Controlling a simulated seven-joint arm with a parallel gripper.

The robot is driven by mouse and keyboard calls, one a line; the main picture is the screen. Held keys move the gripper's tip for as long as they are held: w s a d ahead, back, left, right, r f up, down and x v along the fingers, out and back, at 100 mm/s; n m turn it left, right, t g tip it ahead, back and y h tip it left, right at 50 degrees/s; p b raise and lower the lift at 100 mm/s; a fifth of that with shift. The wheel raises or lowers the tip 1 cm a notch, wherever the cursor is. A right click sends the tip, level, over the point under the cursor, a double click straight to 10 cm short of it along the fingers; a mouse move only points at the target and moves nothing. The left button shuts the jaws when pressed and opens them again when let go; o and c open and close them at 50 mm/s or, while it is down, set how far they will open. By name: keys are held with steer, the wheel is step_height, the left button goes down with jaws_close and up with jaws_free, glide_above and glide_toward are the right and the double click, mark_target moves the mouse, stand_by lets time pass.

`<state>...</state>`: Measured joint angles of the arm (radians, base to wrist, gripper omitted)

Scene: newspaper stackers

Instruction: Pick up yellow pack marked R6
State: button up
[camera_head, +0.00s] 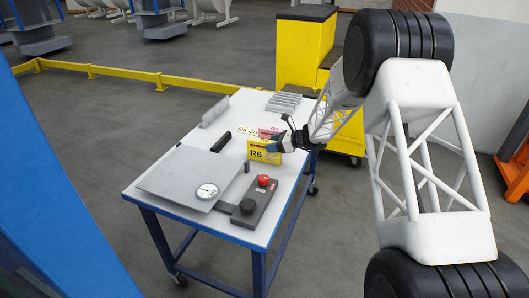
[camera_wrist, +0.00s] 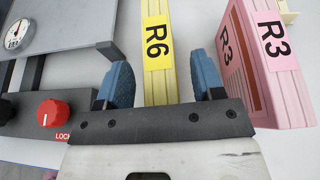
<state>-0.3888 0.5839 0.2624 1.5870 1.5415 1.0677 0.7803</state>
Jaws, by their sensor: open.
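The yellow pack marked R6 (camera_head: 261,152) stands upright on the white-topped table (camera_head: 165,147). In the wrist view the yellow pack (camera_wrist: 155,35) shows its narrow R6-marked side between my two blue fingers. My gripper (camera_head: 281,143) is at the pack's right end in the head view, partly covering it. In the wrist view my gripper (camera_wrist: 160,66) is open, with a gap on each side of the pack. The lower part of the pack is hidden behind the gripper's dark bar.
A pink R3 pack (camera_wrist: 272,60) stands close to my right finger. A control box with a red knob (camera_head: 263,181) and a grey plate with a round gauge (camera_head: 207,191) lie nearer the front. A black bar (camera_head: 221,141) and grey racks (camera_head: 215,112) are farther back.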

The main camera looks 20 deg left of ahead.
stand_by(0.4)
jaws_close()
steer(key=shift+r, duration=0.15)
steer(key=shift+r, duration=4.9)
